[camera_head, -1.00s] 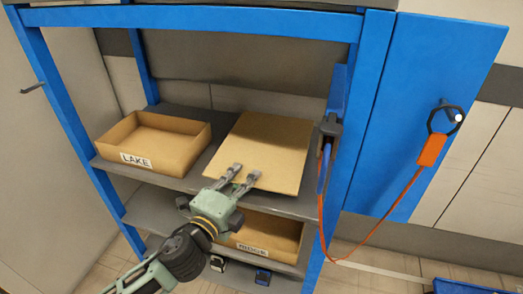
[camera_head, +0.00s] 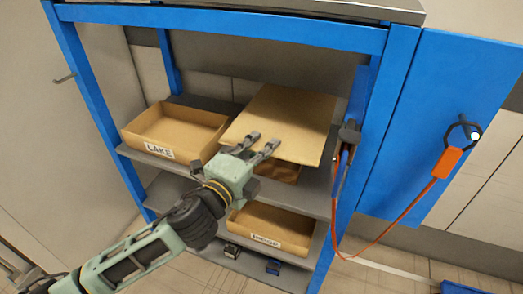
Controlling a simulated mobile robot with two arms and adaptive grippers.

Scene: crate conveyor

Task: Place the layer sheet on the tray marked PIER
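The layer sheet (camera_head: 290,112), a flat tan board, is over the right part of the upper shelf, slightly tilted. My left gripper (camera_head: 262,140) is at its front edge, and the sheet moves along with it. The fingers show a small gap, and part of the grip is hidden. Under the sheet a brown tray (camera_head: 283,173) shows only in part; its label is hidden, and I cannot read PIER anywhere. The open tray marked LAKE (camera_head: 192,148) stands to the left on the same shelf. My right gripper is not in view.
A tray with a partly readable label, seemingly RIDGE (camera_head: 268,240), stands on the lower shelf. Blue rack posts (camera_head: 95,110) frame both sides. A black holder (camera_head: 349,133) and an orange cord (camera_head: 392,215) hang at the right, by a blue panel (camera_head: 440,110).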

